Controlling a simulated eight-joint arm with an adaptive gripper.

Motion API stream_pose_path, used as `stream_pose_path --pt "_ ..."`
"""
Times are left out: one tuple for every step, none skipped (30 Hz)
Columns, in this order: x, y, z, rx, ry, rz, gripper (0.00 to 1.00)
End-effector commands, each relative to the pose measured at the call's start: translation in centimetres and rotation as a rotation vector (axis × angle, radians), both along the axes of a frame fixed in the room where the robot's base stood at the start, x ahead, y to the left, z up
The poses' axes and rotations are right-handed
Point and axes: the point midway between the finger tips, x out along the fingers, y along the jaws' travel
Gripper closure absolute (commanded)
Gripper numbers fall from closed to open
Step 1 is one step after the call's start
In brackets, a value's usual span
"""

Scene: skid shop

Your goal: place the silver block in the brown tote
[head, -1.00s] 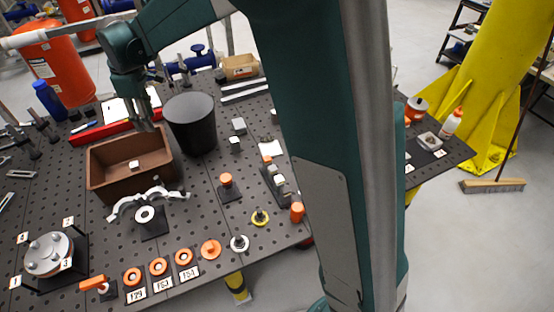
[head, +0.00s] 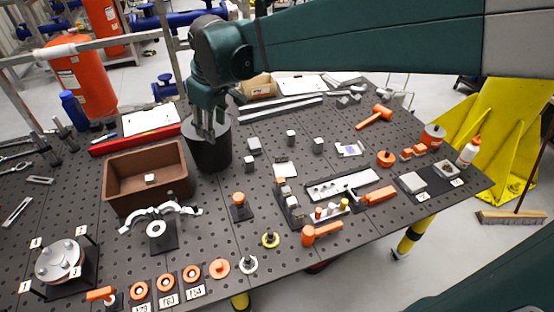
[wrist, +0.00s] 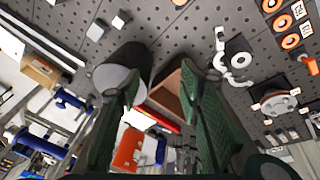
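The brown tote (head: 115,200) stands left of centre on the dark perforated table in the head view. A small silver block (head: 150,178) lies inside it, on its floor. Part of the tote (wrist: 166,92) shows between my fingers in the wrist view, where I cannot make out the block. My gripper (head: 208,134) points down at the black bin, right of the tote and apart from the silver block. In the wrist view its two green fingers (wrist: 160,76) are spread, with nothing between them.
The black bin (head: 208,156) stands close to the tote's right side. More small grey blocks (head: 254,145), (head: 291,137), (head: 318,145) sit to its right. A silver clamp (head: 160,211) lies in front of the tote. A red case (head: 135,140) lies behind it.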

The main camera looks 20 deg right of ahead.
Motion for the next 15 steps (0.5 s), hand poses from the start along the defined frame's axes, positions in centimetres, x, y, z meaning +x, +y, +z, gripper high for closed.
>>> stream_pose_path --pt "-1.0 -0.8 0.2 0.007 -0.007 -0.024 0.64" --pt "-1.5 -1.2 0.3 0.011 -0.013 -0.037 0.64" --pt "-2.1 -1.7 0.4 0.017 -0.019 -0.054 0.64" --pt "-2.7 -2.0 0.5 0.022 -0.024 -0.068 0.64" --pt "-3.2 -2.4 0.6 0.027 -0.028 -0.082 0.64" --pt "-3.9 -2.9 0.6 0.032 -0.035 -0.101 0.64" --pt "-4.3 -3.3 0.7 0.037 -0.041 -0.114 0.64" --pt "-4.9 -3.6 0.7 0.042 -0.046 -0.127 0.64" --pt "-5.5 -4.1 0.7 0.049 -0.052 -0.145 0.64" --pt "-6.1 -4.4 0.7 0.053 -0.056 -0.159 0.64" --pt "-6.6 -4.8 0.8 0.058 -0.061 -0.171 0.64" --pt "-7.2 -5.2 0.8 0.064 -0.068 -0.190 0.64" --pt "-7.7 -5.6 0.8 0.069 -0.074 -0.204 0.64" --pt "-8.2 -5.9 0.8 0.074 -0.078 -0.217 0.64" --pt "-8.9 -6.3 0.7 0.081 -0.084 -0.235 0.64"
